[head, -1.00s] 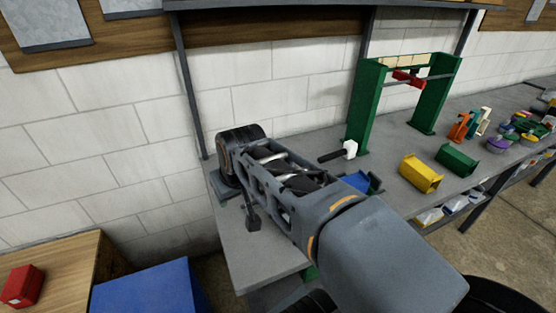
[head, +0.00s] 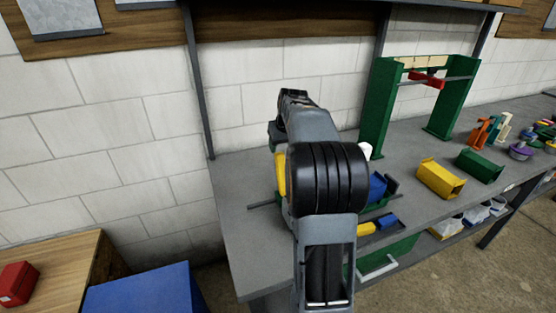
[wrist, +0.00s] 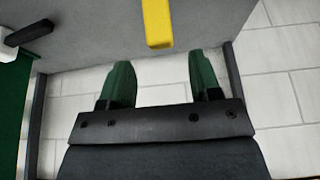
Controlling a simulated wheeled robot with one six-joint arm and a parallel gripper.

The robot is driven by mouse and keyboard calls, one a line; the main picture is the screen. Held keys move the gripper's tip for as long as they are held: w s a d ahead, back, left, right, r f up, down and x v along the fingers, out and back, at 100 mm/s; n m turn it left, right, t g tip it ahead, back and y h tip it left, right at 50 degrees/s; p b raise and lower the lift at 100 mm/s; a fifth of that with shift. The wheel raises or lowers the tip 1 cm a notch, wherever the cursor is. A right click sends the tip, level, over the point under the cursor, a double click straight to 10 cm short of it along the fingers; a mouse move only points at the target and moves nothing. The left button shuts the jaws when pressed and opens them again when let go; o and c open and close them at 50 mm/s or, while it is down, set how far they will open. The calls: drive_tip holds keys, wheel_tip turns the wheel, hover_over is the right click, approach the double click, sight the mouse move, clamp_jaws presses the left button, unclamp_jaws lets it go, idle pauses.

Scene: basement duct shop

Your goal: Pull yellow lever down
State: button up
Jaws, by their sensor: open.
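The yellow lever (wrist: 157,22) shows at the top middle of the wrist view as a straight bar over the grey bench. In the head view a yellow strip of the lever (head: 280,174) shows just left of my arm; the rest is hidden behind the arm. My gripper (wrist: 160,82) is open, its two green fingers wide apart with nothing between them. In the wrist picture the lever's end lies just above and between the fingertips, apart from both. In the head view my arm hides most of the gripper.
The bench (head: 238,220) stands against a white block wall. A green frame (head: 379,110) with a red piece stands behind and right of my arm. Yellow (head: 438,178) and green (head: 479,165) bins sit farther right. A black-handled mallet (wrist: 28,33) lies near the frame.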

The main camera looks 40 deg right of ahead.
sight(278, 158)
drive_tip(key=x, duration=0.8)
drive_tip(key=shift+f+p, duration=0.15)
drive_tip(key=shift+p, duration=0.15)
drive_tip(key=shift+c, duration=0.3)
clamp_jaws()
